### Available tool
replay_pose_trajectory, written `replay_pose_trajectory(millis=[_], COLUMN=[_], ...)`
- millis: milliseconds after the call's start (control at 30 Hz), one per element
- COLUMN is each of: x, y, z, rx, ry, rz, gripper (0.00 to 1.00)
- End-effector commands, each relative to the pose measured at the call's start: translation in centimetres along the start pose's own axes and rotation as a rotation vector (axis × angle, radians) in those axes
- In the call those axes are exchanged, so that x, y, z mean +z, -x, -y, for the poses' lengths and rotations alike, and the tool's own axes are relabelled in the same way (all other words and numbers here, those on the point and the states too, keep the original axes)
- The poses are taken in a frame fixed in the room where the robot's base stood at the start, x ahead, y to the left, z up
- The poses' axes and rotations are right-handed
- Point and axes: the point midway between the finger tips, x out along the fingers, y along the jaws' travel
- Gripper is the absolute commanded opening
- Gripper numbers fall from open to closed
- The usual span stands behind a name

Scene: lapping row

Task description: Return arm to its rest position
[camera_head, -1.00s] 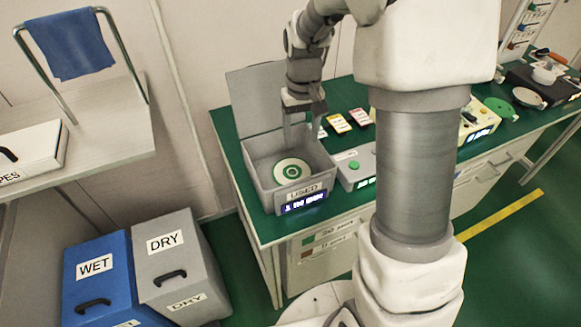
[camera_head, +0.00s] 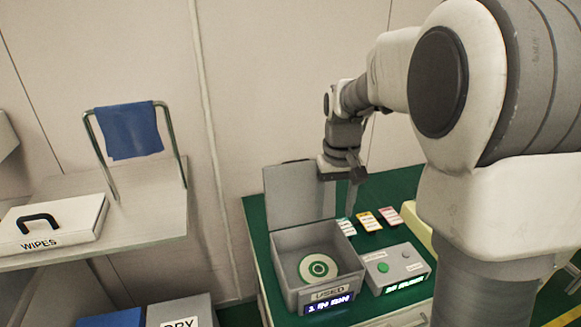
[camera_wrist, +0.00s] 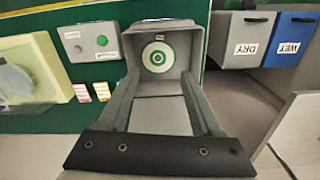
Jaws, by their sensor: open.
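My gripper (camera_head: 352,180) hangs in the air above and behind the right side of the grey USED bin (camera_head: 290,290), near the top of its raised lid (camera_head: 298,193). In the wrist view my gripper (camera_wrist: 160,85) shows two fingers spread apart with nothing between them. A white disc with green rings (camera_head: 317,268) lies inside the bin; it also shows in the wrist view (camera_wrist: 158,57). My arm reaches in from the right and covers much of the bench there.
A grey control box with a green button (camera_head: 383,268) stands right of the bin, with several coloured cards (camera_head: 368,221) behind it. A WIPES box (camera_head: 60,228) and a blue cloth on a rail (camera_head: 128,130) are at the left. WET and DRY bins (camera_wrist: 293,42) stand beside the bench.

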Motion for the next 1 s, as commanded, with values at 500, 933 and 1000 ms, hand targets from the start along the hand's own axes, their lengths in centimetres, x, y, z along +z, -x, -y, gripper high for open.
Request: replay_pose_trajectory(millis=[500,933,1000], x=[8.5,18.0,19.0], y=[7.0,9.0,8.8], z=[0.5,1.0,1.0], rx=[-0.011,0.002,0.005], ry=[-0.017,-0.032,-0.035], rz=[-0.205,-0.422,-0.448], gripper=[0.66,0.66,0.66])
